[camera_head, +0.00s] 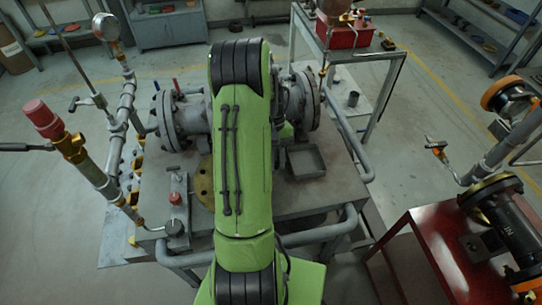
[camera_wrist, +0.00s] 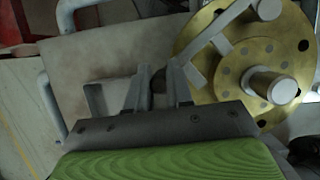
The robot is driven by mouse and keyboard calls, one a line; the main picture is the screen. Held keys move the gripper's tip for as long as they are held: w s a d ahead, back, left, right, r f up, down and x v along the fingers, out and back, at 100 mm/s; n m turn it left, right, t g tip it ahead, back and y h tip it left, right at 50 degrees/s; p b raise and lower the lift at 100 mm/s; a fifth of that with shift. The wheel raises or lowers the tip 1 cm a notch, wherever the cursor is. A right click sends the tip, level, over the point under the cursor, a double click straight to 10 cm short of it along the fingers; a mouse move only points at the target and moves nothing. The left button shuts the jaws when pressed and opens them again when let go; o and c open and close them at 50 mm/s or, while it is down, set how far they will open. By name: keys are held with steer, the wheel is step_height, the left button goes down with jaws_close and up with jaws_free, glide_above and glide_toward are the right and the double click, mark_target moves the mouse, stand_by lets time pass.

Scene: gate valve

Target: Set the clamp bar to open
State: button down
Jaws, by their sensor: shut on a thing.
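The clamp bar looks to be the grey bar (camera_wrist: 222,30) in the wrist view. It runs down and left from a round grey boss across a brass flanged disc (camera_wrist: 222,82). My gripper (camera_wrist: 158,76) is at the bar's lower left, its two grey fingers a small gap apart and shut on the bar's end. The contact itself is small and dark. In the head view my green arm hides the gripper and the bar; only the left edge of the brass disc (camera_head: 204,182) shows.
A grey workbench (camera_head: 330,190) carries flanged grey pipework (camera_head: 182,120) and a small square tray (camera_head: 305,161). Gauge piping (camera_head: 128,95) stands at left. A red table (camera_head: 435,255) with a dark valve body (camera_head: 510,225) stands at right. Open floor lies between.

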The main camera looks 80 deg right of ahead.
steer(key=shift+s+a, duration=0.15)
steer(key=shift+s, duration=0.1)
stand_by(0.3)
steer(key=c, duration=1)
jaws_free()
steer(key=p+v, duration=0.3)
steer(key=v, duration=1.3)
steer(key=shift+s, duration=0.1)
